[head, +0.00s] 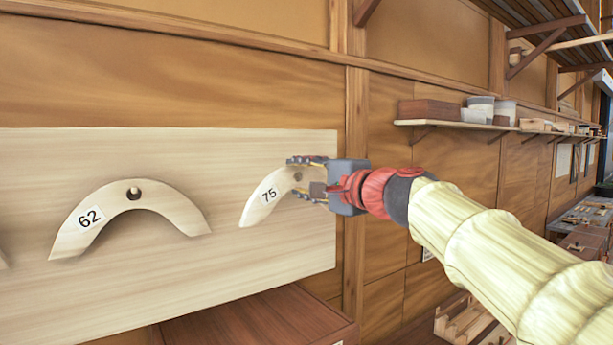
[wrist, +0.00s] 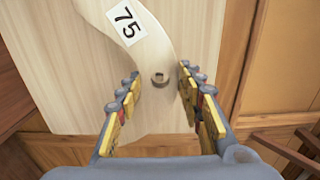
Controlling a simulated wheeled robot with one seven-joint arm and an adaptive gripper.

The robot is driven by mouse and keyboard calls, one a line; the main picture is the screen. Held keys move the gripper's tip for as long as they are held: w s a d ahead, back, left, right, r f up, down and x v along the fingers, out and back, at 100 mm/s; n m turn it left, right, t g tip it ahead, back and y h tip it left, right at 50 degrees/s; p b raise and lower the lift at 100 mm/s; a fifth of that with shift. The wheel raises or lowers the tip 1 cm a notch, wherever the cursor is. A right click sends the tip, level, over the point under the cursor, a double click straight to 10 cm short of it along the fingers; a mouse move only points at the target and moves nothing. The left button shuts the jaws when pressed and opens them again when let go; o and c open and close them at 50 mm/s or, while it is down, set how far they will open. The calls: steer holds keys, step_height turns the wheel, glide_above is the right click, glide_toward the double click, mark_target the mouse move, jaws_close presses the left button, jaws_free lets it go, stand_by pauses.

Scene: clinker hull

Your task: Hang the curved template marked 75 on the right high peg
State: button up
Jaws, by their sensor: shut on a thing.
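The pale curved template marked 75 (head: 264,201) is in front of the right part of the pale board (head: 302,243). My gripper (head: 298,177) is shut on this template near the middle of its arc, with one finger on each side. In the wrist view, the template (wrist: 145,52) runs between the fingers (wrist: 160,80), its label at the upper left. A round brown peg end (wrist: 160,79) shows at the template's hole, between the fingertips. I cannot tell whether the peg passes through the hole or whether the template touches the board. The template's right end is hidden behind my gripper.
A curved template marked 62 (head: 135,207) hangs on a peg (head: 134,193) to the left. A brown cabinet top (head: 255,318) lies below the board. A wall shelf (head: 450,125) with tubs and a box is at the right.

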steer(key=shift+w+a, duration=0.45)
steer(key=shift+w, duration=0.15)
steer(key=shift+w+a+f, duration=0.35)
steer(key=shift+w, duration=0.2)
steer(key=shift+b, duration=0.3)
steer(key=o, duration=1.3)
steer(key=shift+o, duration=0.4)
